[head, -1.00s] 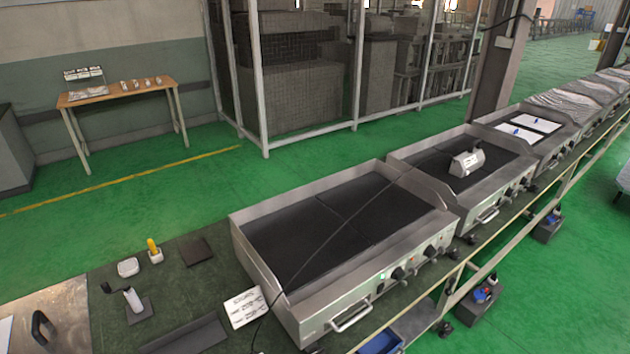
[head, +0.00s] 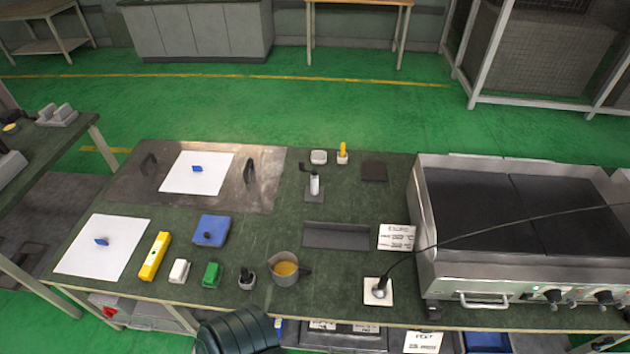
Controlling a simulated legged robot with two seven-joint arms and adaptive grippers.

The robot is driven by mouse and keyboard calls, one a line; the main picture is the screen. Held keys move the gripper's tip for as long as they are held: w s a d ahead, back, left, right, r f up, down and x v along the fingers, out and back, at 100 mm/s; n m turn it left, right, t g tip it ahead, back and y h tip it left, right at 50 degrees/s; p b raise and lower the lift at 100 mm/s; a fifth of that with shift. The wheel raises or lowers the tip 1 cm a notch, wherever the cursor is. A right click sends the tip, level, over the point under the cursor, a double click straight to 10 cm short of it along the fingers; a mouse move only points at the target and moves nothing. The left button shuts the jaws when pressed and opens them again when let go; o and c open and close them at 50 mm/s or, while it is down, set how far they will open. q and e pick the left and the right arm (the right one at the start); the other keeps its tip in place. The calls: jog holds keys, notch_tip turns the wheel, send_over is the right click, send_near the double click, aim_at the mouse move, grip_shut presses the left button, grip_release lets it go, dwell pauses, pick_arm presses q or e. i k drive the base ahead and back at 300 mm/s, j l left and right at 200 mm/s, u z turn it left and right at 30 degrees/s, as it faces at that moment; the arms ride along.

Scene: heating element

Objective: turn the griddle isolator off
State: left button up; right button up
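The griddle (head: 520,240) stands at the right of the green work table, with dark plates, a front handle and black knobs. A black cable runs from over the griddle to a plug on a white square socket plate (head: 378,291) near the table's front edge. A small red switch-like part (head: 109,312) shows on a grey box under the table's front left edge. I cannot tell for certain which of these is the isolator, or its on or off position. No gripper fingers are visible. A dark ribbed part, likely of my arm, shows at the bottom edge.
A jug (head: 285,268) with yellow liquid, a yellow bar-shaped tool (head: 155,256), a blue block (head: 211,230) and small containers lie near the table's front. A printed card (head: 397,237) lies left of the griddle. White sheets lie at the left. Green floor (head: 350,110) is clear behind.

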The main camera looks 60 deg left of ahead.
aim_at(108, 312)
jog(key=u, duration=3.7)
